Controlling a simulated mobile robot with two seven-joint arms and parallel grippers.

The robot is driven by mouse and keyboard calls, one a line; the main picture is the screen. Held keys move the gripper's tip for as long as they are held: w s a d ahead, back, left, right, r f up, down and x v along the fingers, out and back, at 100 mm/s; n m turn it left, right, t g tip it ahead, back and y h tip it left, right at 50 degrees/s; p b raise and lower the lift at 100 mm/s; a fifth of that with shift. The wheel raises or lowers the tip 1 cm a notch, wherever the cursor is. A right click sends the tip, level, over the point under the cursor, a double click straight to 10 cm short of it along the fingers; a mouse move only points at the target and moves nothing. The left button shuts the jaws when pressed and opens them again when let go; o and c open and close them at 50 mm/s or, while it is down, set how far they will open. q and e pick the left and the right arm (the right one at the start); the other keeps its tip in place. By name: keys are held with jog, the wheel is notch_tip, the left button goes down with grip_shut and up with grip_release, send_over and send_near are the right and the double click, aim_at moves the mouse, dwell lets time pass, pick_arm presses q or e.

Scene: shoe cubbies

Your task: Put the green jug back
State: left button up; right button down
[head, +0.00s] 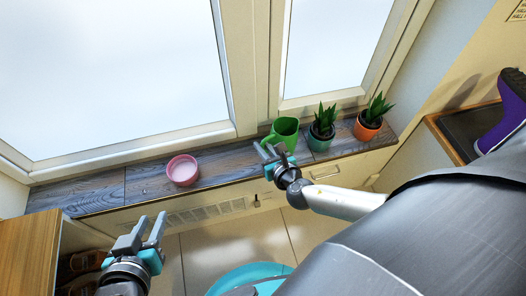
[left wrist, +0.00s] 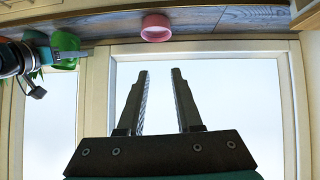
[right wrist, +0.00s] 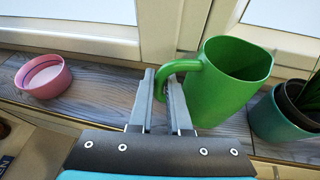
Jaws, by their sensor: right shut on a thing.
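The green jug (head: 287,128) is upright at the window sill (head: 231,167), left of two potted plants. I cannot tell whether its base rests on the sill. My right gripper (head: 268,152) is shut on the jug's handle; in the right wrist view the fingers (right wrist: 163,78) pinch the handle beside the jug's body (right wrist: 228,85). My left gripper (head: 149,221) is open and empty, low at the left, away from the sill; its spread fingers also show in the left wrist view (left wrist: 161,75). The jug shows partly behind my right gripper there (left wrist: 66,42).
A pink bowl (head: 182,171) stands on the sill to the left. A plant in a teal pot (head: 321,141) stands close to the jug's right, and one in an orange pot (head: 367,129) beyond it. The sill between bowl and jug is clear. The window (head: 120,80) rises behind.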

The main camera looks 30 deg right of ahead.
jog(key=shift+f+b, duration=0.5)
jog(key=shift+f, duration=0.2)
pick_arm(q)
jog(key=shift+w+d+r+t+h, duration=0.15)
jog(key=shift+d+t+h, duration=0.1)
jog(key=shift+d+t, duration=0.2)
jog(key=shift+w+d+r+t+h, duration=0.2)
jog(key=shift+d+t+h, duration=0.1)
jog(key=shift+d+t, duration=0.2)
jog(key=shift+w+d+r+t+h, duration=0.15)
jog(key=shift+d+t+h, duration=0.1)
jog(key=shift+d+t, duration=0.2)
pick_arm(e)
jog(key=shift+f, duration=0.25)
jog(key=c, duration=0.8)
grip_release()
jog(key=shift+c, duration=0.2)
pick_arm(q)
jog(key=shift+s, duration=0.1)
pick_arm(e)
jog(key=shift+s, duration=0.15)
